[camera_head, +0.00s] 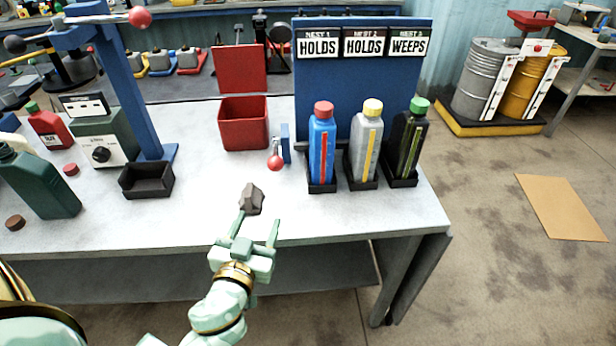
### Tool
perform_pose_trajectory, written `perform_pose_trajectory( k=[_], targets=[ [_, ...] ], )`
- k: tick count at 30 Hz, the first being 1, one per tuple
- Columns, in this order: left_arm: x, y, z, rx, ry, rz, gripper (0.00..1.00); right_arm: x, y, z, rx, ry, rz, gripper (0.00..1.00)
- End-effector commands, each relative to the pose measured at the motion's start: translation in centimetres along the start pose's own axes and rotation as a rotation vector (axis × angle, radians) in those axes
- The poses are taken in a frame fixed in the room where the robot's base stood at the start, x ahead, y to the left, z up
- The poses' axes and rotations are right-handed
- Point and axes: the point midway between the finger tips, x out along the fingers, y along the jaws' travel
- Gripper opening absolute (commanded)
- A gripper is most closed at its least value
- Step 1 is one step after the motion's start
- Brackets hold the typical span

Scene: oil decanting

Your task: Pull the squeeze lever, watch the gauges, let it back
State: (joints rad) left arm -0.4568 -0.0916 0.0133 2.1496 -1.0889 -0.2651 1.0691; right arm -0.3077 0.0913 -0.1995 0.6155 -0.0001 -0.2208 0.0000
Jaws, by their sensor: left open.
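A short lever with a red ball knob (275,162) stands by a small blue bracket (286,143), left of the bottle nests. Another red ball (139,17) ends a thin rod on the tall blue stand (128,90) at the left. I cannot tell from the picture which is the squeeze lever. Three bottles, blue (321,145), grey (364,145) and black (408,145), stand upright in black nests, with vertical strips on their fronts. My left gripper (257,222) is open and empty at the bench's front edge, below the nearer red knob. My right gripper is out of view.
A dark grey lump (252,198) lies just beyond my left fingertips. A red open box (243,135) stands behind it. Signs on the blue board (345,100) read HOLDS, HOLDS, WEEPS. A black tray (146,181) and green jug (45,185) are left.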

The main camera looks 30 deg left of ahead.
Motion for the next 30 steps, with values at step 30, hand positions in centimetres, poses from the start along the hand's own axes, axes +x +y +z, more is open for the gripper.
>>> perform_pose_trajectory(
  k=[30],
  targets=[
    [16.0, -1.3, -3.5, -0.012, 0.059, -0.026, 0.56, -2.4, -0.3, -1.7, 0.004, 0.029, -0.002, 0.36]
  ],
)
